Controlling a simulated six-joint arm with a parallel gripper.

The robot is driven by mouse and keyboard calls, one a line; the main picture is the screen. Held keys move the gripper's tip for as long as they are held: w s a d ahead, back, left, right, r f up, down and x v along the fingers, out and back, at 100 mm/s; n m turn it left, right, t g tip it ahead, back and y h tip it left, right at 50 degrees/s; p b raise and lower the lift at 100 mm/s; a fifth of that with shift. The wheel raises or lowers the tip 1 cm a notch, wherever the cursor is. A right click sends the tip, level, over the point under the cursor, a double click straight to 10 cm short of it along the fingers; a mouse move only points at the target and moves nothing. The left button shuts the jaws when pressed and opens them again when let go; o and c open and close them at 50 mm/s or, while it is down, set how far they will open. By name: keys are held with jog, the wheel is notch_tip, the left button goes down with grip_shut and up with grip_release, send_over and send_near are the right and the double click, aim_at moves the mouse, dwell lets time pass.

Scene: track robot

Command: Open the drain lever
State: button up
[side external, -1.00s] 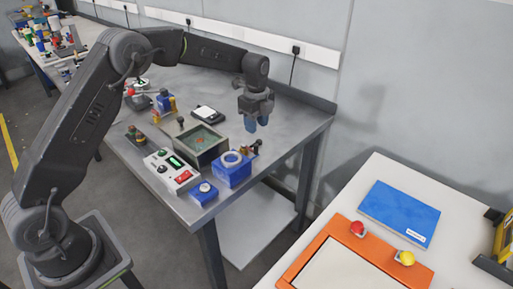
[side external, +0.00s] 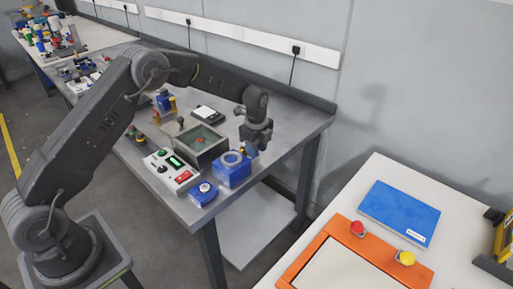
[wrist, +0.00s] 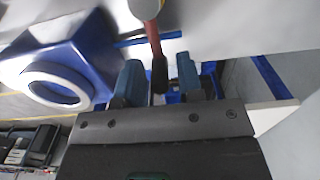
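The lever (wrist: 153,38) shows in the wrist view as a thin red arm with a black tip, coming from a pale round fitting (wrist: 145,8) at the top. My gripper (wrist: 159,62) is open, with its two blue fingers on either side of the black tip and a gap to each. In the side view, my gripper (side external: 252,150) points down at the right side of the blue box (side external: 233,170) with a round ring on top. My gripper hides the lever there. The blue box and its ring also show at the left of the wrist view (wrist: 100,45).
A green-topped open box (side external: 202,143), a control panel (side external: 172,170) with a red switch and a small blue button box (side external: 204,192) stand left of the blue box. The bench edge is close on the right. The back right of the bench is clear.

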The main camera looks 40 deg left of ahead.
grip_shut()
jog(key=n, duration=0.1)
jog(key=w+n, duration=0.1)
jog(key=n, duration=0.1)
jog(key=shift+w+a, duration=0.1)
jog(key=shift+w, duration=0.2)
jog(key=w+n, duration=0.1)
jog(key=n, duration=0.2)
jog(key=shift+w+a+n, duration=0.35)
jog(key=shift+n, duration=0.05)
jog(key=n, duration=0.1)
jog(key=w+a+n, duration=0.1)
jog(key=n, duration=0.2)
jog(key=shift+w+a+n, duration=0.3)
jog(key=shift+a, duration=0.05)
jog(key=shift+w+a+n, duration=0.2)
jog(key=shift+a+n, duration=0.35)
jog(key=shift+n, duration=0.6)
jog(key=shift+w+a+n, duration=0.2)
jog(key=shift+a+n, duration=0.3)
jog(key=shift+n, duration=0.65)
